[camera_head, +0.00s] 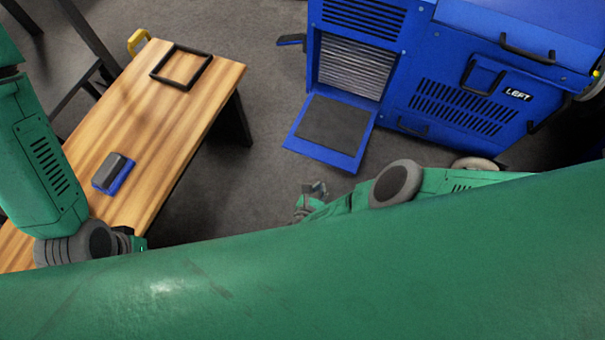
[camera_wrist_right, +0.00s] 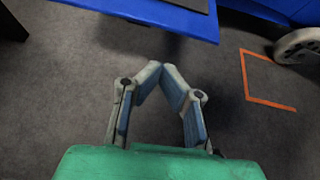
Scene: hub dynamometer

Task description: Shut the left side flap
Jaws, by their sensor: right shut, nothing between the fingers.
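A blue flap (camera_head: 363,158) with a dark grey inner panel hangs open, folded down and outward below a finned opening (camera_head: 350,68) in the blue machine (camera_head: 470,60). The machine's side carries a "LEFT" label (camera_head: 517,94). My right gripper (camera_head: 318,187) is below and left of the flap, apart from it. In the right wrist view my right gripper (camera_wrist_right: 161,69) is shut and empty, its fingertips together, with the flap's blue edge (camera_wrist_right: 150,13) beyond them.
A wooden table (camera_head: 165,120) stands at the left with a black frame (camera_head: 182,67) and a blue-and-grey block (camera_head: 113,173) on it. Grey floor lies free between table and machine. The right wrist view shows a wheel (camera_wrist_right: 298,46) and orange floor marking (camera_wrist_right: 270,102).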

